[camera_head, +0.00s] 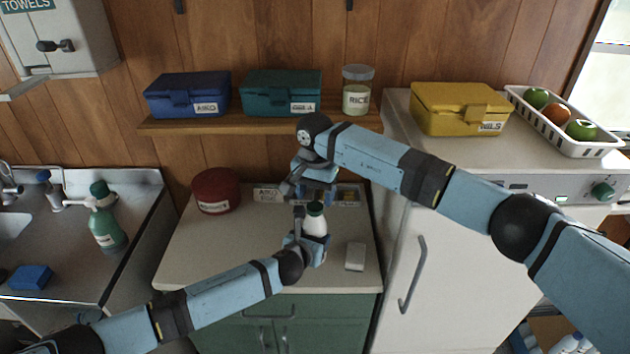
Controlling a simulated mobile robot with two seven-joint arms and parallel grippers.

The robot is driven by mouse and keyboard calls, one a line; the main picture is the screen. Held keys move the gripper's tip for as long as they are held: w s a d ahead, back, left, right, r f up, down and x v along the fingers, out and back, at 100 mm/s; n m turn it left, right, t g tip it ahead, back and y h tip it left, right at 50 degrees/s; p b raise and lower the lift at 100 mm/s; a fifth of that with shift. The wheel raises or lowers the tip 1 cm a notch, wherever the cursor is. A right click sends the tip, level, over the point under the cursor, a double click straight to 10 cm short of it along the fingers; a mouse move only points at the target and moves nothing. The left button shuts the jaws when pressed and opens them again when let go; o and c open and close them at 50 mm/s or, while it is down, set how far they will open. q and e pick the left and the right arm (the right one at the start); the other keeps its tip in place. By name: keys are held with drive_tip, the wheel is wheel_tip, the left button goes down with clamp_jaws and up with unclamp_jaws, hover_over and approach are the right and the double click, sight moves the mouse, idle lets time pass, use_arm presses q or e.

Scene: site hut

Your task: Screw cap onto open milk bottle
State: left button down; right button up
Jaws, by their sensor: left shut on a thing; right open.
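The white milk bottle (314,224) stands upright on the counter, near its middle. A green cap (315,208) sits on top of its neck; I cannot tell how tightly it is seated. My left gripper (313,246) is shut on the bottle from the front left, hiding its lower part. My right gripper (302,190) is open above and behind the bottle, pointing down. It looks a little apart from the cap, though its fingertips are hard to make out.
On the counter (215,260) are a dark red tin (215,190), a labelled tray (347,196) behind the bottle, and a small white block (355,256) at right. A shelf (200,125) with boxes and a rice jar (357,90) hangs above. The left front counter is clear.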

sight(315, 206)
drive_tip(key=shift+f, duration=1.75)
drive_tip(key=c, duration=0.9)
drive_tip(key=shift+c, duration=0.2)
drive_tip(key=m, duration=0.9)
drive_tip(key=shift+m, duration=0.3)
